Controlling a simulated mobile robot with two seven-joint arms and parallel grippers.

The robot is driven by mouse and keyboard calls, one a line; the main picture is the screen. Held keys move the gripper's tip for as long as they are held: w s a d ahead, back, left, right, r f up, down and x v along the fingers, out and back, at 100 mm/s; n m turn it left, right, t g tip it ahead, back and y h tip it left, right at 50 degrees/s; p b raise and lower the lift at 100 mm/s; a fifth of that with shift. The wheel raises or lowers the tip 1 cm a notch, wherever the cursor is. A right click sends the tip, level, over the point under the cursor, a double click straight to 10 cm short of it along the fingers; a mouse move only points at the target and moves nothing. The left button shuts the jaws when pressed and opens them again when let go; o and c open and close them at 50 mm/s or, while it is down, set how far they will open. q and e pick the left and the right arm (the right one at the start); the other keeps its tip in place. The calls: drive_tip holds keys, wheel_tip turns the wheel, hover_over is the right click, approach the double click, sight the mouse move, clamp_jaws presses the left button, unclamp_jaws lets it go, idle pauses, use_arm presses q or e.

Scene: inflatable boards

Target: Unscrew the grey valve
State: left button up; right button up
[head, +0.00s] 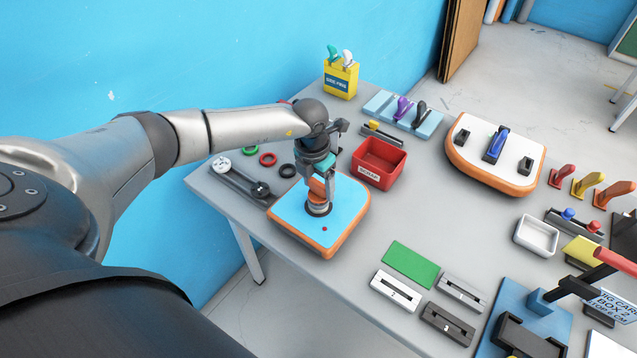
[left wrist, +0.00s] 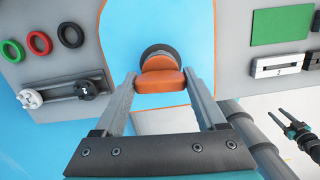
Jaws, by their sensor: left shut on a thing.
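The grey valve (head: 318,209) sits upright on the blue-topped, orange-rimmed board (head: 285,218) at the table's near left corner. In the left wrist view it is a dark grey round collar (left wrist: 158,50) with an orange handle piece (left wrist: 158,80) over it. My left gripper (head: 319,193) points down over the board and is shut on the orange piece, one finger at each side. The gripper hides part of the valve.
A grey slider bar (head: 240,178) and red, green and black rings (head: 268,159) lie left of the board. A red bin (head: 379,163) stands close behind it on the right. A green plate (head: 411,265) and slotted blocks (head: 397,291) lie to the right.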

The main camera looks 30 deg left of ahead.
sight(320, 182)
use_arm(q)
drive_tip(key=shift+r+n+p, duration=0.1)
drive_tip(key=shift+n+p, duration=0.35)
drive_tip(key=shift+n, duration=0.45)
clamp_jaws()
drive_tip(key=shift+r+p, duration=2.15)
drive_tip(key=shift+r, duration=0.35)
drive_tip(key=shift+d+f, duration=0.1)
